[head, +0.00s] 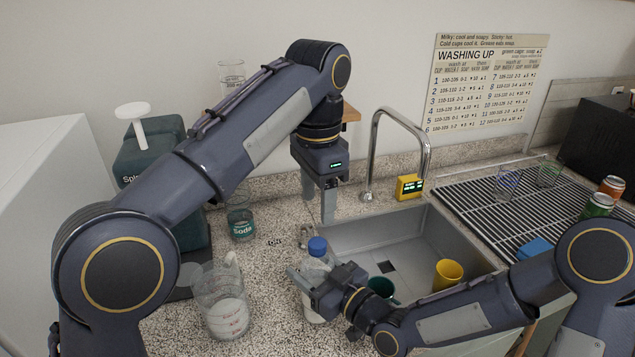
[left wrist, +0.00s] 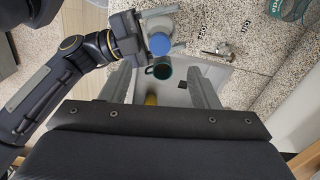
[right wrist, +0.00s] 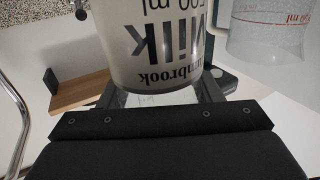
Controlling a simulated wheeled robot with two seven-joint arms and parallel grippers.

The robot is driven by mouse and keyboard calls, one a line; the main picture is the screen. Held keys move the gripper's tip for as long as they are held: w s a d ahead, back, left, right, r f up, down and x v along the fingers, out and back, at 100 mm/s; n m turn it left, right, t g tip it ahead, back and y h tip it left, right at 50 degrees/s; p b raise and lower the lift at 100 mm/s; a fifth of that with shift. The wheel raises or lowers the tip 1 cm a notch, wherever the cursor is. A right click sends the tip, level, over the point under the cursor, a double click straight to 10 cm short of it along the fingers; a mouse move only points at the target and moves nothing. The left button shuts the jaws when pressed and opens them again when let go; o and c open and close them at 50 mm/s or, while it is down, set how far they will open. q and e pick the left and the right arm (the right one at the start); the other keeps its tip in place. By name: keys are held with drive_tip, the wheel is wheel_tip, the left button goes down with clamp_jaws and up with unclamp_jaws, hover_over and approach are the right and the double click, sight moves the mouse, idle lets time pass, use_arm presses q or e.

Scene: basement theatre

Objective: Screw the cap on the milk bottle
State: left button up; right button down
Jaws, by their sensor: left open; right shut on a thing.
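The milk bottle (head: 314,275) stands upright at the sink's near left corner, with a blue cap (head: 317,246) on its top. Whether the cap is threaded tight cannot be told. My right gripper (head: 312,288) is shut around the bottle's body; the right wrist view shows the bottle's printed label (right wrist: 160,45) between the fingers. My left gripper (head: 318,205) is open and empty, pointing down above and behind the cap, apart from it. In the left wrist view the cap (left wrist: 159,44) lies beyond the open fingers.
The sink (head: 400,240) holds a yellow cup (head: 447,273) and a dark green mug (head: 381,287). A tap (head: 428,150) rises behind it. A measuring jug (head: 222,305) and a soda jar (head: 241,224) stand left. A drying rack (head: 490,205) is on the right.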

use_arm(q)
drive_tip(key=shift+r, duration=1.55)
use_arm(e)
drive_tip(key=shift+c, duration=1.8)
unclamp_jaws()
drive_tip(key=shift+s+d, duration=0.2)
drive_tip(key=shift+d, duration=0.05)
use_arm(q)
drive_tip(key=shift+f+b, duration=0.85)
drive_tip(key=shift+b, duration=0.05)
use_arm(e)
drive_tip(key=v, duration=0.7)
